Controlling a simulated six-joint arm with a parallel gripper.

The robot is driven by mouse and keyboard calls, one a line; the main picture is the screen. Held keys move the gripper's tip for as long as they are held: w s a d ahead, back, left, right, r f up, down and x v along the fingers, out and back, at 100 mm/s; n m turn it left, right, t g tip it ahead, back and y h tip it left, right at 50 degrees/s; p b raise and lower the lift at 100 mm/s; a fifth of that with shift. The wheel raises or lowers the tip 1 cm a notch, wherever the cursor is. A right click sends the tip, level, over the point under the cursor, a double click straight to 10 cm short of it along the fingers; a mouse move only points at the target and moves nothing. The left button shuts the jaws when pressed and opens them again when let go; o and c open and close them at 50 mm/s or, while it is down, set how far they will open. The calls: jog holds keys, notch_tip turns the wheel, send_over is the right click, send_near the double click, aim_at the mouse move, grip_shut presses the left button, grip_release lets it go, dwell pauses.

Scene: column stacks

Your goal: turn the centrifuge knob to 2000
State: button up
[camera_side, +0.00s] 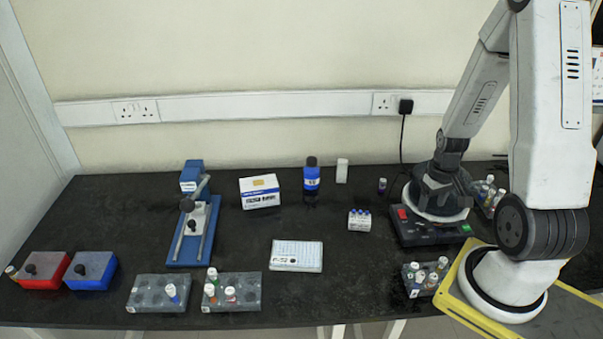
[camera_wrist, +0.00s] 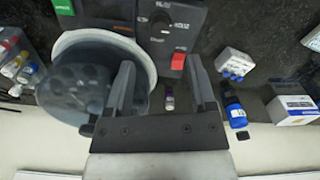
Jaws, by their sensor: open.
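The centrifuge (camera_side: 440,238) is a dark box with a pale round bowl, at the right of the bench in the side view. In the wrist view its front panel (camera_wrist: 185,15) shows a dark round knob (camera_wrist: 161,22) with a printed scale around it, too small to read. A red switch (camera_wrist: 179,61) is beside the knob. The round rotor (camera_wrist: 78,82) sits in the white-rimmed bowl, partly behind one finger. My gripper (camera_wrist: 161,66) is open and empty above the centrifuge, with the knob beyond its fingertips.
Vial racks stand close by at the front (camera_side: 425,278) and right (camera_side: 489,196) of the centrifuge. A small purple-labelled vial (camera_side: 382,185), a blue-capped vial block (camera_side: 359,220) and a blue bottle (camera_side: 311,177) stand to its left. A black cable (camera_side: 402,140) hangs behind.

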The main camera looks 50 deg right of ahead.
aim_at(425, 224)
jog(key=shift+f, duration=0.15)
jog(key=shift+f, duration=3.75)
grip_shut()
